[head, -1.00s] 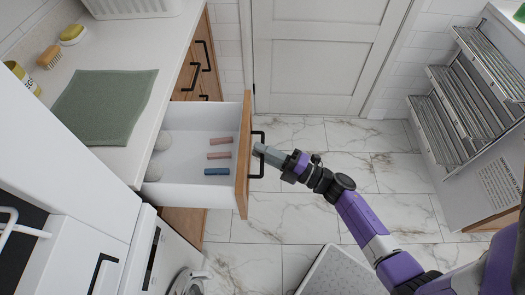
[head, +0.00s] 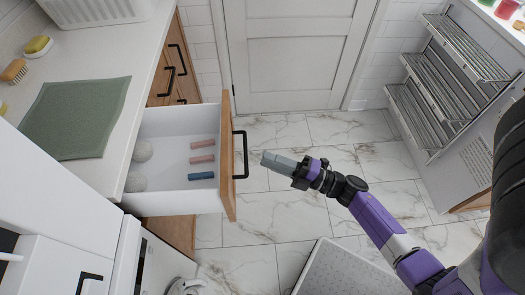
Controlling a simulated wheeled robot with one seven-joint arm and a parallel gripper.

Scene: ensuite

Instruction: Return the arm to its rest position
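My gripper (head: 278,162) is at the end of my purple and black arm, over the marble floor, in the middle of the head view. It is a little to the right of the open drawer's black handle (head: 240,155), with a visible gap between them. I see the gripper from above and cannot make out whether its fingers are parted. No held object shows. The drawer (head: 165,203) is pulled out and holds two pink items (head: 203,159), a blue item (head: 201,175) and two pale round items (head: 141,151).
A green mat (head: 75,118) lies on the counter, with a brush (head: 14,72) and a yellow-topped item (head: 39,45) near it. A white door (head: 290,60) is at the back. A metal rack (head: 440,85) stands at right.

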